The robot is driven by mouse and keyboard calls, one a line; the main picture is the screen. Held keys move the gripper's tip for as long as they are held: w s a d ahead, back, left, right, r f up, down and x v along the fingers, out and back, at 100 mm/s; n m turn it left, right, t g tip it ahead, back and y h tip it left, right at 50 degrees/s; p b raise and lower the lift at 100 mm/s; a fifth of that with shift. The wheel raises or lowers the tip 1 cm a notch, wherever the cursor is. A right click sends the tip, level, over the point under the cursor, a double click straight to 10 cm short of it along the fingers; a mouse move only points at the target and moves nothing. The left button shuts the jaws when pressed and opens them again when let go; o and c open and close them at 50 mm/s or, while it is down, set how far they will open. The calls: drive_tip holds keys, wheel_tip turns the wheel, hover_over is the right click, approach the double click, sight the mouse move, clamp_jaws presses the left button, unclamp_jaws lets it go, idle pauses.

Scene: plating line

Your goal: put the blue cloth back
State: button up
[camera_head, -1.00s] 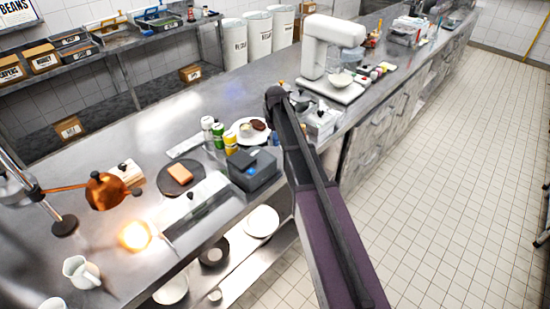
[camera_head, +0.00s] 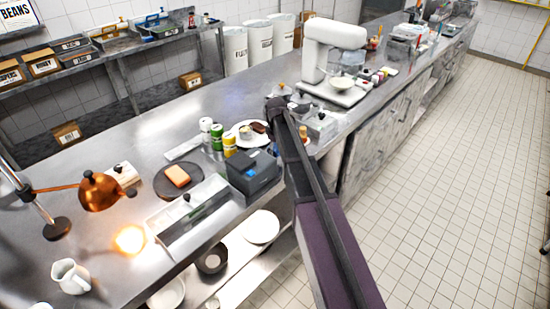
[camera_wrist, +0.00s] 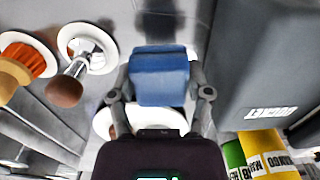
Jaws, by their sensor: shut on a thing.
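The blue cloth (camera_wrist: 160,75) is a folded, thick-looking block in the middle of the wrist view. My gripper (camera_wrist: 161,96) is shut on it, with one dark finger at each side. A white plate partly shows below and behind the cloth. In the head view my own dark arm reaches over the counter (camera_head: 120,215), and I cannot make out the gripper or the cloth there.
A grey box with a label (camera_wrist: 250,65) stands close right of the cloth, with yellow and green containers (camera_wrist: 268,155) below it. Two small white saucers with handled tools are at left. In the head view a glowing copper lamp (camera_head: 98,192) and a white mixer (camera_head: 335,40) stand on the counter.

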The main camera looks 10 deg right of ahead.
sight(276, 148)
drive_tip(key=shift+f+b, duration=1.8)
drive_tip(key=shift+f, duration=0.1)
drive_tip(key=shift+f, duration=0.1)
drive_tip(key=o, duration=1)
wheel_tip(276, 148, up, 12)
drive_tip(key=p, duration=1.2)
drive_tip(key=shift+r, duration=0.2)
drive_tip(key=s+m, duration=0.2)
drive_tip(key=s, duration=0.7)
drive_tip(key=s+m, duration=0.2)
drive_tip(key=s, duration=0.8)
drive_tip(key=s+m, duration=0.3)
drive_tip(key=s, duration=0.6)
drive_tip(key=shift+s+a, duration=0.3)
drive_tip(key=shift+s, duration=0.1)
